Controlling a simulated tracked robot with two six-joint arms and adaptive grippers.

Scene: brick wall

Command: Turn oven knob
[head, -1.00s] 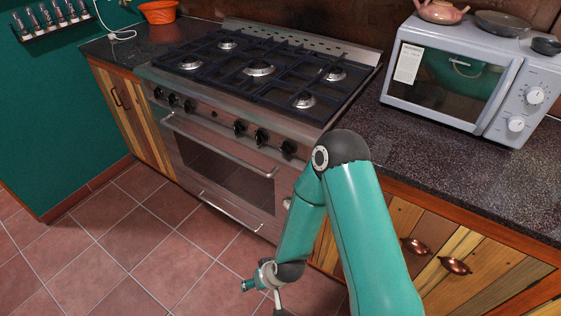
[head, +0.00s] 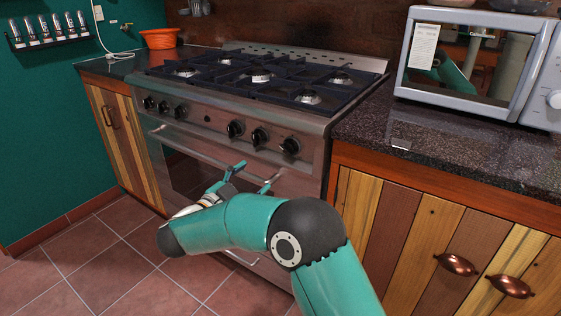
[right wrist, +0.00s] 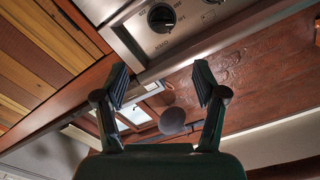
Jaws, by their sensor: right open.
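The steel oven (head: 300,125) has black knobs along its front panel: a left group (head: 163,107) and a right group, including a middle knob (head: 259,137) and a rightmost knob (head: 290,146). My right gripper (head: 256,174) is open and empty in front of the oven door, below the right group of knobs. In the right wrist view, a black round knob (right wrist: 161,17) on the steel panel lies beyond the open fingers (right wrist: 159,84), apart from them. A second knob (right wrist: 213,2) is cut off by the top edge. My left gripper is not in view.
A door handle bar (head: 195,148) crosses the oven door. Wooden cabinets (head: 400,215) under a dark counter (head: 440,150) stand at the right, with a microwave (head: 468,95) on top. An orange bowl (head: 160,39) stands at the back left. The tiled floor (head: 90,262) is clear.

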